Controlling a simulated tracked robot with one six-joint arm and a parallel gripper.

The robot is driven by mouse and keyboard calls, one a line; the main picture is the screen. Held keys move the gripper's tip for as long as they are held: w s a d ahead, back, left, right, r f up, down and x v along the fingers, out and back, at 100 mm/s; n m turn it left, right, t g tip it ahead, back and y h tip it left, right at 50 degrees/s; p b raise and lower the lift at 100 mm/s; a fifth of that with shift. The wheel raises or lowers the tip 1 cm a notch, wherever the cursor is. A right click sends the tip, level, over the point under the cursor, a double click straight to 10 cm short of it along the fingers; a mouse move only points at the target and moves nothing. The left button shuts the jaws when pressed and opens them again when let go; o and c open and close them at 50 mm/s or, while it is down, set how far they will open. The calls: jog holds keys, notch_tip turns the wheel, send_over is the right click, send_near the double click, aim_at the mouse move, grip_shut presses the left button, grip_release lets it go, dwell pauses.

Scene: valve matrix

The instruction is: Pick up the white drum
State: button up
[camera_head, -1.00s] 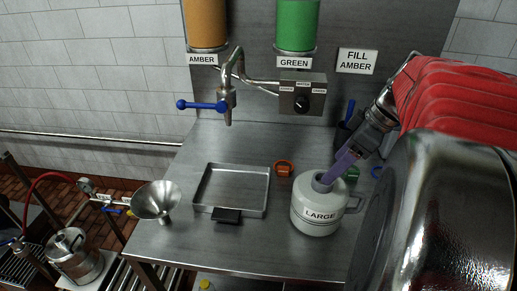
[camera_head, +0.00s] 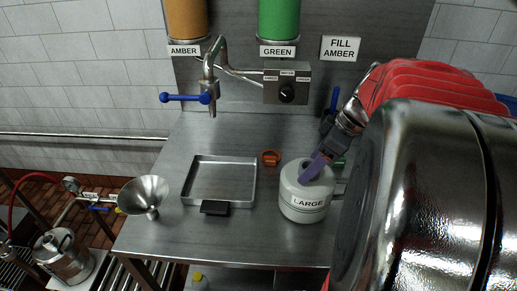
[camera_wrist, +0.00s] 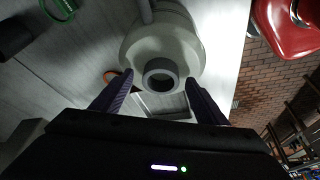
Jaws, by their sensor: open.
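The white drum (camera_head: 304,207), labelled LARGE, stands upright on the steel bench, with a side handle toward the right. Its grey neck ring shows in the wrist view (camera_wrist: 160,66), on top of the pale drum body (camera_wrist: 150,40). My gripper (camera_head: 304,177) reaches in from the right at the drum's top, its purple finger covering part of the neck. In the wrist view my gripper (camera_wrist: 159,80) is open, one finger on each side of the neck, with visible gaps. I cannot tell how deep the fingertips are beside the neck.
A shallow steel tray (camera_head: 187,178) lies left of the drum, with a funnel (camera_head: 145,192) farther left. An orange ring (camera_head: 271,157) lies behind. A tap with a blue lever (camera_head: 185,97) hangs above the bench. A red object (camera_wrist: 285,25) shows in the wrist view.

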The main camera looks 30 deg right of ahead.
jog(key=shift+c, duration=0.4)
grip_shut()
dwell(0.5)
